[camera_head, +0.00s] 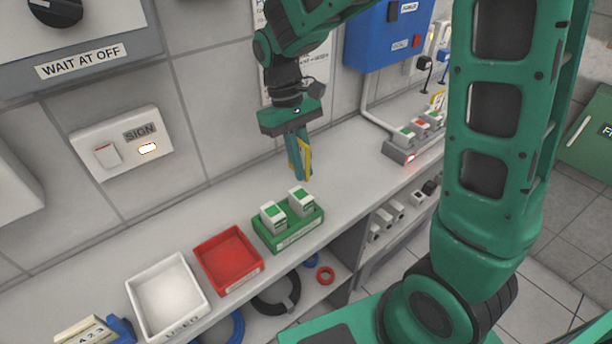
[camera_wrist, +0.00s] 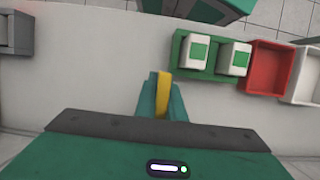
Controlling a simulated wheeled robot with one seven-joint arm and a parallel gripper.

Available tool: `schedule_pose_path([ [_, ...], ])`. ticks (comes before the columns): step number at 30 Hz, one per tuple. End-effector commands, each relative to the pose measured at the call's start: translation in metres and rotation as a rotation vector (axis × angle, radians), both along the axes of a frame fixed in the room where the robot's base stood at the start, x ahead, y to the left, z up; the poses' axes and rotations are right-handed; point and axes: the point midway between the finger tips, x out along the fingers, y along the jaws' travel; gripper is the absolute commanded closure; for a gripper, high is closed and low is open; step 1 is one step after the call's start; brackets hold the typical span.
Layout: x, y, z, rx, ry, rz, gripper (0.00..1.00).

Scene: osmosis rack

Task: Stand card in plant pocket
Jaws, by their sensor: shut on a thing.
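My gripper (camera_head: 299,168) is shut on a yellow card (camera_head: 306,156) and holds it upright, pointing down, above the counter. The card is also seen edge-on between the green fingers (camera_wrist: 160,88) in the wrist view, where its yellow strip (camera_wrist: 163,100) shows. The card's face is mostly hidden by the fingers. No pocket labelled as the plant pocket can be made out in either view.
A green tray (camera_head: 288,238) with two white-and-green boxes stands in front of my gripper. Beside it are a red bin (camera_head: 228,259) and a white bin (camera_head: 168,294). A grey holder (camera_head: 402,151) with small boxes stands farther right. Counter between is bare.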

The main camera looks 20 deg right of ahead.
Motion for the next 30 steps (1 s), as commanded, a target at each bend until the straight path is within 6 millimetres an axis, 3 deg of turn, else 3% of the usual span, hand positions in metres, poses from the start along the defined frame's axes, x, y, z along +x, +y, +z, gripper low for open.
schedule_pose_path([
  [6,0.011,-0.022,-0.015,0.000,0.001,0.000,1.00],
  [11,0.012,-0.024,-0.022,-0.001,0.002,0.000,1.00],
  [19,0.012,-0.023,-0.055,0.000,0.002,0.001,1.00],
  [29,0.012,-0.023,-0.057,0.000,0.001,0.001,1.00],
  [30,0.012,-0.023,-0.058,0.000,0.000,0.001,0.89],
])
